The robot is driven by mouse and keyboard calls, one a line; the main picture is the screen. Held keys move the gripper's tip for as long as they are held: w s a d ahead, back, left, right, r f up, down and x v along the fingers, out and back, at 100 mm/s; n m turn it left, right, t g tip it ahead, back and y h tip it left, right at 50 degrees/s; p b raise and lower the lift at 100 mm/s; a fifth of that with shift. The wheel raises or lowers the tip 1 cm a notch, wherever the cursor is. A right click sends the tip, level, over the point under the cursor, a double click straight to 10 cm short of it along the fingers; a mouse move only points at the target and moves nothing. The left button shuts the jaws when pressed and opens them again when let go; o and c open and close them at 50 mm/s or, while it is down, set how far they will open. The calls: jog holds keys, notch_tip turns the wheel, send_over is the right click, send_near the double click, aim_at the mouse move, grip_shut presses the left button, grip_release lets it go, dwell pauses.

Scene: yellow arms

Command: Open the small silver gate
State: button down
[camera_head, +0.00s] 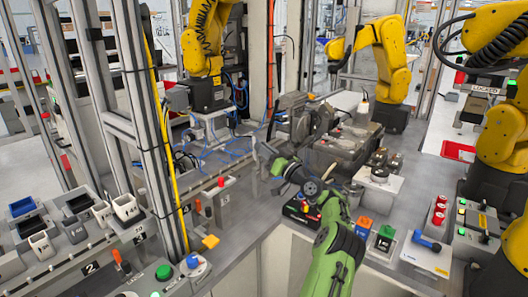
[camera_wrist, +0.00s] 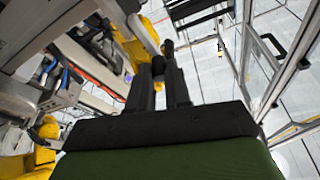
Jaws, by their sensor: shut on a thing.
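My green arm reaches into the middle of the cell in the head view, and my gripper (camera_head: 280,166) is at its far end, small and partly hidden by the wrist. In the wrist view the two dark fingers of my gripper (camera_wrist: 166,72) stand close together. They are shut on a small dark piece (camera_wrist: 167,47) at their tips; whether it is the gate's handle I cannot tell. A narrow silver-grey panel (camera_head: 266,154) stands just left of the gripper in the head view and may be the small silver gate. Its handle and hinge do not show clearly.
Several yellow robot arms stand around the cell, one at the back left (camera_head: 205,42) and one at the back right (camera_head: 385,60). A silver post (camera_head: 140,95) rises at the left. A black button box (camera_head: 301,210) sits below my gripper. Grey machine parts (camera_head: 345,145) lie just beyond.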

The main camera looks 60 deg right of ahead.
jog(key=c, duration=1.1)
grip_release()
jog(key=shift+o, duration=0.2)
jog(key=v, duration=1.5)
jog(key=shift+s, duration=0.35)
jog(key=shift+a+p, duration=0.15)
jog(key=shift+p, duration=0.2)
